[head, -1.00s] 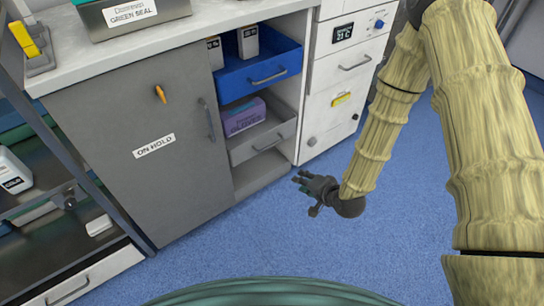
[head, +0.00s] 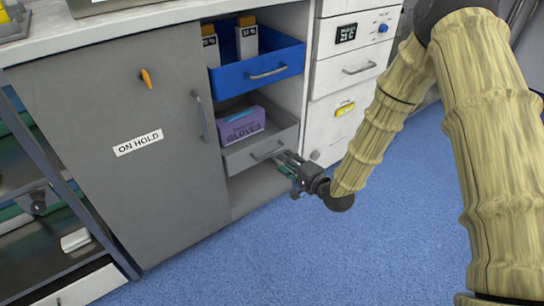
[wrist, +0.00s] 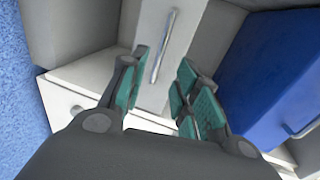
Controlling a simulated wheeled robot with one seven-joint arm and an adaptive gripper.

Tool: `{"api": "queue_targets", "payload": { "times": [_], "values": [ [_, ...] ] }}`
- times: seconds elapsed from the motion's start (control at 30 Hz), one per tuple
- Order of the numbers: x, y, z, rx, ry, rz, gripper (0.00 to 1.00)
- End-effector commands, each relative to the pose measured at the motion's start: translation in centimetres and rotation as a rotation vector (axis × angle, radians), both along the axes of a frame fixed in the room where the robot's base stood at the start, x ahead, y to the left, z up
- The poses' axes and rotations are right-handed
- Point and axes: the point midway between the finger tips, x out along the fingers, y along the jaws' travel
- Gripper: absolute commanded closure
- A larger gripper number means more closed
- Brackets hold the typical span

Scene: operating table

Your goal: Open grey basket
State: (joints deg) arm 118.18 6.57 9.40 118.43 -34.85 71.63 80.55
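The grey basket (head: 240,160) sits in the open cabinet bay below the blue basket. It holds a purple glove box (head: 243,124) and has a metal bar handle (head: 267,151) on its front. It looks slightly pulled out, but I cannot tell how far. My gripper (head: 286,168) is at the lower right of the basket front, close to the handle. In the wrist view my gripper (wrist: 161,78) is open. The grey basket front (wrist: 190,28) is ahead, and its handle (wrist: 164,46) shows between the two fingers. I cannot tell whether the fingers touch it.
The blue basket (head: 238,80) above stands pulled out with two labelled boxes. A grey door marked ON HOLD (head: 110,170) is on the left. White drawers (head: 335,115) stand on the right. The blue floor (head: 235,255) in front is clear.

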Motion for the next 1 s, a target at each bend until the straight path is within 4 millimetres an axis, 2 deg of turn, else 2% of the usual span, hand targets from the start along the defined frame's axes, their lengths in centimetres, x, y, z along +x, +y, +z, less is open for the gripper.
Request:
{"api": "queue_targets", "payload": {
  "times": [0.3,0.5,0.7,1.0],
  "values": [
    [4.1,3.1,-1.4,-0.002,-0.004,0.004,0.69],
    [6.0,4.4,-1.7,-0.001,-0.002,0.001,0.69],
    [6.8,5.1,-1.8,-0.001,-0.001,0.001,0.69],
    [6.9,5.1,-1.8,-0.001,0.0,0.001,0.71]
  ]
}}
